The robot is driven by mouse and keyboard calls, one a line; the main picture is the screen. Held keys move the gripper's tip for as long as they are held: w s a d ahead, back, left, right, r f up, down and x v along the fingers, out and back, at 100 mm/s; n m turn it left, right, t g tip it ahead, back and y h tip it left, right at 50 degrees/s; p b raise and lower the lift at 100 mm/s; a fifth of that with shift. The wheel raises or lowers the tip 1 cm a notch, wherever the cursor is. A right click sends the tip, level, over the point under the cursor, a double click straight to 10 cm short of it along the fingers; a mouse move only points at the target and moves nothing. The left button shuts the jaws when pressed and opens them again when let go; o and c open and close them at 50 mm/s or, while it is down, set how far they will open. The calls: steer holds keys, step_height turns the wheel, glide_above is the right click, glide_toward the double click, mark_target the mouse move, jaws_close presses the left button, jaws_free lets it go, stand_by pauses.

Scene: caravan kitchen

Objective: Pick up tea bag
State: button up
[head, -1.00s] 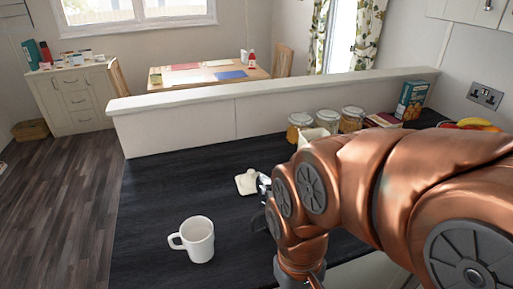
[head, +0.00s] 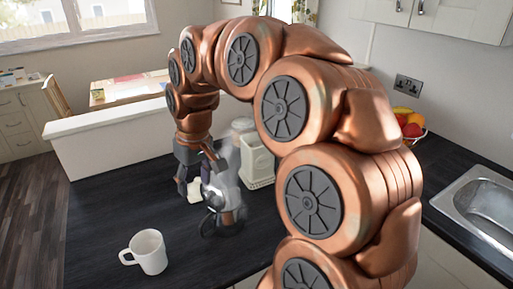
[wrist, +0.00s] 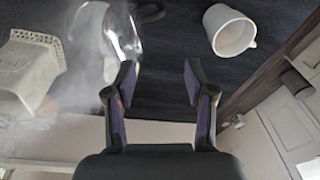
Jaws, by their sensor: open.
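A small pale cream item (head: 194,191), which looks like the tea bag, lies on the dark worktop in the head view, just beyond my gripper (head: 205,190) and partly hidden by it. I cannot make it out in the wrist view. My gripper points down over the worktop. In the wrist view its two fingers (wrist: 159,78) are spread apart with only dark worktop between them. I cannot tell whether a finger touches the pale item.
A clear, steaming kettle (wrist: 122,32) stands close to my gripper. A white patterned container (head: 257,165) is behind it. A white mug (head: 150,252) stands front left. A sink (head: 485,212) is at right. Worktop left of my gripper is clear.

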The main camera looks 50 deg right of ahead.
steer(key=w+d+r+m+t, duration=0.1)
steer(key=w+d, duration=0.2)
steer(key=d, duration=0.4)
steer(key=w+d+r+m, duration=0.1)
steer(key=w+d, duration=0.2)
steer(key=d, duration=0.3)
steer(key=m+t+h, duration=0.1)
steer(key=m+h, duration=0.1)
glide_toward(257, 141)
steer(key=f, duration=0.2)
steer(key=shift+w+d+p+x, duration=0.15)
steer(key=shift+p+x, duration=0.8)
steer(key=shift+x, duration=0.85)
steer(key=shift+w+d+p+x, duration=0.15)
steer(key=shift+p+x, duration=0.75)
steer(key=shift+x, duration=0.9)
steer(key=shift+r, duration=0.1)
steer(key=c, duration=0.3)
